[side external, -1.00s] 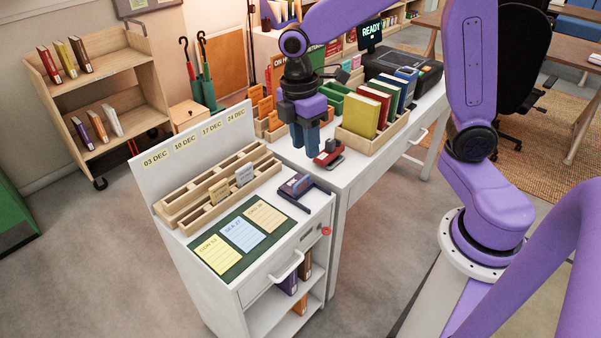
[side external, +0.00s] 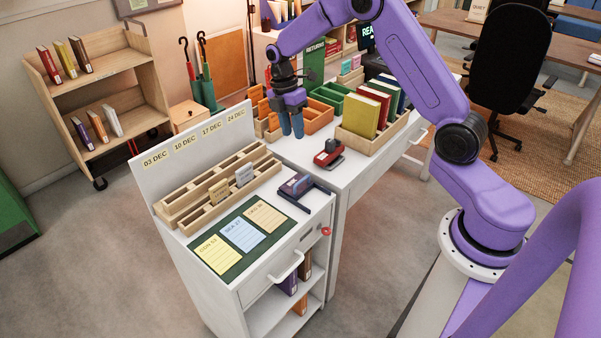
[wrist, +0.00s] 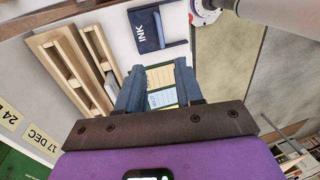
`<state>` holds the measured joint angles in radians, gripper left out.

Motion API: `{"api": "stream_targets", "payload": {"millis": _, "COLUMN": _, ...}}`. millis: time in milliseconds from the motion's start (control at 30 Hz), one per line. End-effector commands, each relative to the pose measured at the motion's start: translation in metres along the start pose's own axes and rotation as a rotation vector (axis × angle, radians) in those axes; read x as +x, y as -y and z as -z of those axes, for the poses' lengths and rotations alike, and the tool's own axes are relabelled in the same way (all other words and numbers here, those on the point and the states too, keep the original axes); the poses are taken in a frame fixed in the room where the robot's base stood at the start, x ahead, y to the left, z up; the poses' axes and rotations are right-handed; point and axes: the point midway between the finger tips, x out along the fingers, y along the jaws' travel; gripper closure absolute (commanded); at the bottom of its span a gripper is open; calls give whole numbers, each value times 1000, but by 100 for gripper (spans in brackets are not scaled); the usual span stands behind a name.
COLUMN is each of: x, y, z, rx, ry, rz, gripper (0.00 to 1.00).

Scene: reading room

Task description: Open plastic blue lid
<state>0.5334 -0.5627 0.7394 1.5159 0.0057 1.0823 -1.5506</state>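A small blue ink pad box with its blue lid (side external: 296,185) sits on top of the white cabinet, near its right edge. It shows in the wrist view marked INK (wrist: 146,32), with its lid apparently shut.
A red stamp (side external: 328,153) stands on the desk right of my gripper. Orange trays (side external: 316,120) and a wooden crate (side external: 348,137) of upright books stand behind. A slotted wooden rack (side external: 215,190) and cards on a green mat (side external: 240,240) occupy the cabinet top.

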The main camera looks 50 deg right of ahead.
Motion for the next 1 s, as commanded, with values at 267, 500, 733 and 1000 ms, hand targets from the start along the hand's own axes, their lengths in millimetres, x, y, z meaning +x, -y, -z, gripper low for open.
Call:
{"api": "stream_targets", "payload": {"millis": 267, "x": 54, "y": 1, "z": 0, "rx": 2, "ry": 0, "rz": 6, "gripper": 64}}
{"api": "stream_targets", "payload": {"millis": 500, "x": 99, "y": 2, "z": 0, "rx": 3, "ry": 0, "rz": 6, "gripper": 64}}
{"api": "stream_targets", "payload": {"millis": 733, "x": 132, "y": 1, "z": 0, "rx": 3, "ry": 0, "rz": 3, "gripper": 64}}
{"api": "stream_targets", "payload": {"millis": 1000, "x": 146, "y": 0, "z": 0, "rx": 2, "ry": 0, "rz": -1, "gripper": 64}}
